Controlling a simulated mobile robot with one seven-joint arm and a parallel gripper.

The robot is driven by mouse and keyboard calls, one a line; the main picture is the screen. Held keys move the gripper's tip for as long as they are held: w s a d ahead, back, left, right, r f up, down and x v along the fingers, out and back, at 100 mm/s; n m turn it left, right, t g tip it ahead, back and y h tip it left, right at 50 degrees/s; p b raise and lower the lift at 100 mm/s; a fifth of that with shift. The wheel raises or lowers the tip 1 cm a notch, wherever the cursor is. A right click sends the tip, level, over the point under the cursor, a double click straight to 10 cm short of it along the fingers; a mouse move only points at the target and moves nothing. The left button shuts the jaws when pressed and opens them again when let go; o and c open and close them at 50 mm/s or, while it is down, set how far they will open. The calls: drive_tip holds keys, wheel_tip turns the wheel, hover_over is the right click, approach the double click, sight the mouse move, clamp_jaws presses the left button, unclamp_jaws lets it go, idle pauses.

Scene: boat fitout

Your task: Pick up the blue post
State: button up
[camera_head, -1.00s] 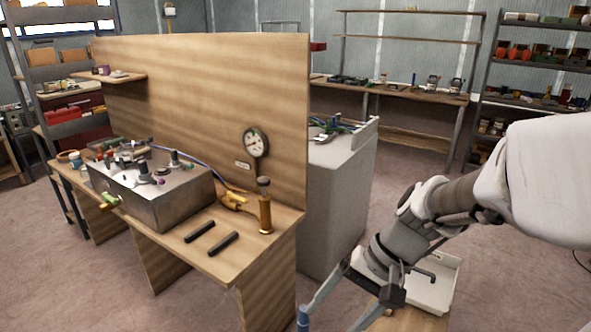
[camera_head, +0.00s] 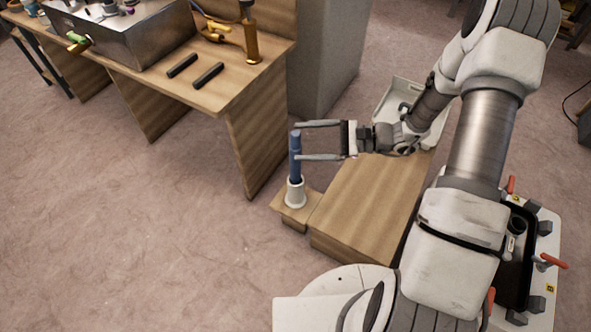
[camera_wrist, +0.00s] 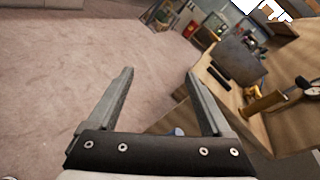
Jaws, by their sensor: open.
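The blue post (camera_head: 295,160) stands upright in a white cup-like holder (camera_head: 295,193) on a small wooden ledge. My gripper (camera_head: 298,141) is open and points left in the head view. Its two fingers reach to the upper part of the post, which appears at or between the fingertips. Contact cannot be told. In the wrist view my open fingers (camera_wrist: 158,75) show, and a small blue spot (camera_wrist: 178,132) low between them appears to be part of the post.
A wooden box or bench (camera_head: 368,205) lies right of the post, with a white tray (camera_head: 398,95) behind it. The workbench (camera_head: 240,85) with two black bars and a brass pump stands behind left. A dark tray (camera_head: 518,245) sits at right. Floor at left is clear.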

drive_tip(key=w+d+f+m+t+b, duration=0.1)
drive_tip(key=w+d+f+m+t, duration=0.1)
drive_tip(key=f+m+t, duration=0.35)
drive_tip(key=w+d+f+m+t+b, duration=0.1)
drive_tip(key=f+m+t+b, duration=0.1)
drive_tip(key=f, duration=0.6)
drive_tip(key=m+t+h+b, duration=0.2)
drive_tip(key=m+t+h, duration=0.3)
drive_tip(key=m, duration=0.3)
approach(300, 167)
drive_tip(key=b+x, duration=0.3)
drive_tip(key=x, duration=0.6)
drive_tip(key=shift+w+a+r, duration=0.1)
drive_tip(key=shift+a, duration=0.1)
drive_tip(key=b+x, duration=0.2)
drive_tip(key=x, duration=0.3)
drive_tip(key=shift+a+r, duration=0.1)
drive_tip(key=shift+w+a+r, duration=0.1)
drive_tip(key=shift+w+a, duration=0.05)
drive_tip(key=shift+w, duration=0.1)
clamp_jaws()
